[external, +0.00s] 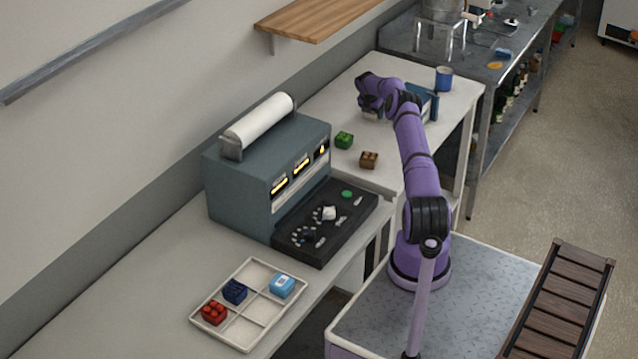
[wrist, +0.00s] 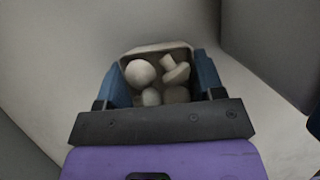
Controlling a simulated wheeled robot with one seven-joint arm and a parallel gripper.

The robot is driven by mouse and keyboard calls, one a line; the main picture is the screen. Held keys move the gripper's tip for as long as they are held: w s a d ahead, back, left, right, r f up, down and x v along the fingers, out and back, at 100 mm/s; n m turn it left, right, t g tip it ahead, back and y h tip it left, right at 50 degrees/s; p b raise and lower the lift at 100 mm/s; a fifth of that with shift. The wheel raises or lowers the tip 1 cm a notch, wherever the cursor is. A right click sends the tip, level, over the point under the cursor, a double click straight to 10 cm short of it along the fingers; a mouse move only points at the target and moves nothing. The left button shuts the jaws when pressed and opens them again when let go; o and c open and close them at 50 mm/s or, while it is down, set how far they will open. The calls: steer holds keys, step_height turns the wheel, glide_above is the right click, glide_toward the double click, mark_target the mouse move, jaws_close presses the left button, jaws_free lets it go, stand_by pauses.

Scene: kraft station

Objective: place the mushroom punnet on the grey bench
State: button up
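The mushroom punnet (wrist: 157,50) is a pale, open tray with several white mushrooms in it, seen in the wrist view. My gripper (wrist: 160,82) has a blue finger against each side of it and looks shut on it. In the external view my gripper (external: 371,108) is over the far part of the white bench, near the wall, and the punnet is mostly hidden there. I cannot tell whether the punnet touches the surface. A grey metal bench (external: 400,38) stands at the back, beyond the white bench (external: 318,112).
A green block-like item (external: 344,140) and a brown one (external: 368,160) sit on the white bench. A blue mug (external: 444,78) stands at its far right corner. A grey machine (external: 238,185) and a sectioned tray (external: 262,325) are nearer. A wooden shelf (external: 315,22) overhangs from the wall.

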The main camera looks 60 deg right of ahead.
steer(key=o, duration=0.4)
steer(key=shift+r, duration=0.1)
steer(key=v, duration=1.1)
steer(key=shift+o, duration=0.4)
steer(key=shift+a+r, duration=0.2)
steer(key=shift+r, duration=0.35)
